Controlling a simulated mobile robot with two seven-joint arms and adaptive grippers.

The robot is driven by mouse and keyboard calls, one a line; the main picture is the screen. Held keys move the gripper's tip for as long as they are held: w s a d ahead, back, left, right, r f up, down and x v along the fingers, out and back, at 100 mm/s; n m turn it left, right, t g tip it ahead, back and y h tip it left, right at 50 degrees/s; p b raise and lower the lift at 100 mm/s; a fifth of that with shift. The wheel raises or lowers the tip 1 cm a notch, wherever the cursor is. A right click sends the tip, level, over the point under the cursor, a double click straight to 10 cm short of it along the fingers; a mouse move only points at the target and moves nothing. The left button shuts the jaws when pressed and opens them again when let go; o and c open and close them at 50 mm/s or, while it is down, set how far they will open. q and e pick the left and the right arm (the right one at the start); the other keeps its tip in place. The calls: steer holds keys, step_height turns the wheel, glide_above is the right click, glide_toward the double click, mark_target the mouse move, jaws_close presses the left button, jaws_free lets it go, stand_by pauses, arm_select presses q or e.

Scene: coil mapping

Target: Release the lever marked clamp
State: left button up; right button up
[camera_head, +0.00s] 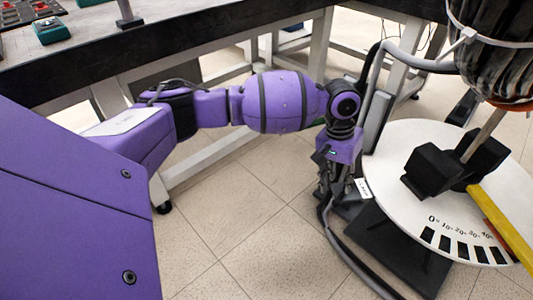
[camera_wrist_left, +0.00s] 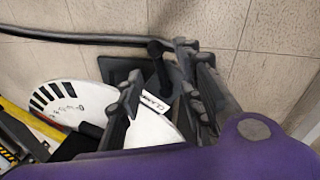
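The white label reading "CLAMP" (camera_wrist_left: 155,102) shows between my left gripper's fingers in the left wrist view. Beside it a dark lever with a round knob (camera_wrist_left: 155,48) stands above the black base plate. My left gripper (camera_wrist_left: 160,64) is open, with one finger on each side of the lever; I cannot tell whether either touches it. In the head view, my left gripper (camera_head: 331,190) points down at the left edge of the white dial (camera_head: 395,150). The label (camera_head: 363,188) shows just right of it, and the lever is mostly hidden by the gripper. My right gripper is not in view.
The dial carries degree marks, black blocks (camera_head: 432,170) and a yellow bar (camera_head: 505,228). A dark, ribbed cylinder (camera_head: 495,45) hangs above it. A black cable (camera_head: 345,250) runs along the floor beside the base. A bench edge (camera_head: 150,55) lies behind my left arm.

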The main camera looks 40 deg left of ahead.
mark_target(342, 195)
arm_select(q)
steer(key=f+b, duration=0.1)
steer(key=f, duration=0.2)
steer(key=d+f+b, duration=0.1)
steer(key=f, duration=0.2)
steer(key=shift+w+d+b, duration=0.1)
steer(key=shift+w+b, duration=0.1)
steer(key=shift+b, duration=0.15)
jaws_close()
